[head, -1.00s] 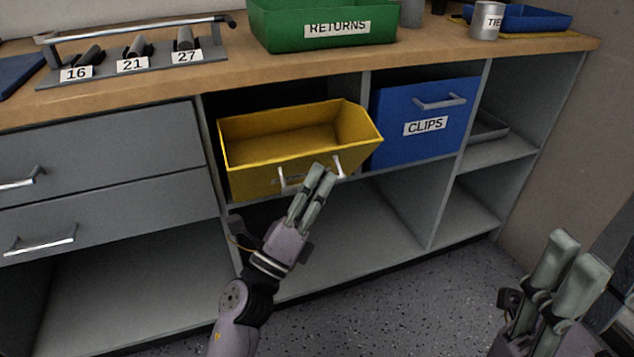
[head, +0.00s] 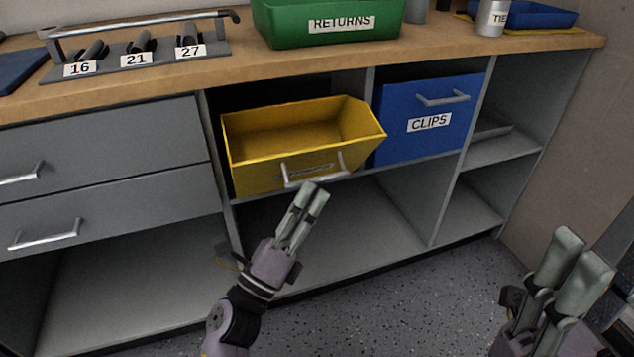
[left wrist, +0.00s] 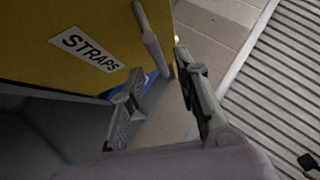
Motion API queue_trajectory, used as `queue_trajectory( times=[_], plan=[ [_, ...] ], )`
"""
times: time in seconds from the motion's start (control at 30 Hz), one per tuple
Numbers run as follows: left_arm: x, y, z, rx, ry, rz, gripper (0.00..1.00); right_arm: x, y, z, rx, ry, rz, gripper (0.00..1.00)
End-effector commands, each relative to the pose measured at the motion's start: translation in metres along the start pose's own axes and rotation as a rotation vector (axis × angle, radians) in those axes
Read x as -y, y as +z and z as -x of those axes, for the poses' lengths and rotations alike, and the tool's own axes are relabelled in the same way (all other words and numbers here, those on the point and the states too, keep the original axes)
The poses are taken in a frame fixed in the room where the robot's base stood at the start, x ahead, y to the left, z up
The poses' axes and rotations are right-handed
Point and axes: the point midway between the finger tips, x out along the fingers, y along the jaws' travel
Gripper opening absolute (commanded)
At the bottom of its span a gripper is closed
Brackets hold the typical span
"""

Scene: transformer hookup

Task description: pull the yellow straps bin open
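The yellow straps bin (head: 255,180) is tilted out of its cubby, its open top and empty-looking inside showing. Its light bar handle (head: 314,180) runs across the front. In the left wrist view the yellow front (left wrist: 60,70) carries a STRAPS label (left wrist: 87,48), and the handle (left wrist: 150,40) lies just ahead of the fingers. My left gripper (head: 314,190) is just below and in front of the handle, with its fingers apart and nothing between them. My right gripper (head: 582,256) is at the lower right, away from the bin, fingers apart and empty.
The blue CLIPS bin (head: 428,143) sits closed to the right. Grey drawers (head: 105,147) with bar handles are on the left. The wooden counter (head: 230,68) above holds a green RETURNS bin (head: 330,32). The open shelf below the straps bin (head: 350,225) is empty.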

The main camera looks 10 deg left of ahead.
Motion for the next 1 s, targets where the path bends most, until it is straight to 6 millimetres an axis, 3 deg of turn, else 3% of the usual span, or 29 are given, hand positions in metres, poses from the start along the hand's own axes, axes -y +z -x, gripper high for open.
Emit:
queue_trajectory(
  times=[0.23,0.77,0.87,1.0],
  plan=[
    [0.0,0.0,0.029,0.001,0.001,0.0,0.3,0.0,0.0,0.0,0.0,-0.001,-0.001,0.4],
    [0.002,0.001,0.031,0.001,-0.006,0.008,0.3,0.0,0.0,0.0,0.0,-0.001,-0.001,0.4],
    [0.02,0.003,0.028,0.002,-0.062,0.112,0.3,0.0,-0.001,0.0,0.002,0.0,-0.001,0.4],
    [0.086,0.013,0.026,-0.025,-0.271,0.539,0.3,0.0,-0.001,0.0,0.013,0.004,-0.002,0.4]
  ],
)
